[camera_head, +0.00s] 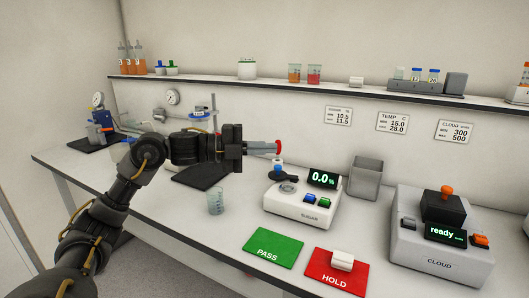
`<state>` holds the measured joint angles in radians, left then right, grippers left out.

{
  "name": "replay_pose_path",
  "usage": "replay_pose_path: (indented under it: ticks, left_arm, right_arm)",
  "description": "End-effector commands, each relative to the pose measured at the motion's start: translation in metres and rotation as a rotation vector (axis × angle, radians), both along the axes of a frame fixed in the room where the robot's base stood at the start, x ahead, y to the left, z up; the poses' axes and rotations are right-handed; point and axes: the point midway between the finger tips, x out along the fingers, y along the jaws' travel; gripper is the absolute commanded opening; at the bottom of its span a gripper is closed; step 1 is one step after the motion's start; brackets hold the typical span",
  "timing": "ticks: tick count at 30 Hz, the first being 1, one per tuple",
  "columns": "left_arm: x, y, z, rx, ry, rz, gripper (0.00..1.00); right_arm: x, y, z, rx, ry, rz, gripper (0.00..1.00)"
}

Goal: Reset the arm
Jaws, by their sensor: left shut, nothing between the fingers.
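My left arm comes in from the left and reaches over the lab bench. My left gripper (264,147) is level, points right and has its fingers together with nothing held. It hovers above the bench, behind and left of the white sugar meter (299,207), whose display reads 0.0. My right gripper is not in view.
A clear beaker (216,201) stands below the left gripper. A green PASS mat (273,250) and a red HOLD mat (334,273) with a white block (342,259) lie at the front. A CLOUD meter (440,250) stands right, and a grey bin (366,178) behind. A loaded shelf (210,77) runs along the wall.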

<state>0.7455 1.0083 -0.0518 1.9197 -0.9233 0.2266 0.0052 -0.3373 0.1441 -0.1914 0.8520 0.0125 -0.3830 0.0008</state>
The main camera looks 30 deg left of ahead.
Motion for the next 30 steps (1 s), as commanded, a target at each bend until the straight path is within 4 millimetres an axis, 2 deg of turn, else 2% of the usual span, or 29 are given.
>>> replay_pose_path:
  ticks: [6,19,30]
  left_arm:
    - [-0.017,-0.010,0.009,0.000,0.000,0.000,0.00]
    - [-0.019,-0.012,0.013,-0.001,0.001,0.000,0.00]
    - [-0.019,-0.012,0.074,-0.001,0.001,0.000,0.00]
  right_arm:
    - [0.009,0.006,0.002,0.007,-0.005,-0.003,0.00]
    - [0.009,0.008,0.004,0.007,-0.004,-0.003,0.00]
    - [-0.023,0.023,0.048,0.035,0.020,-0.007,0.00]
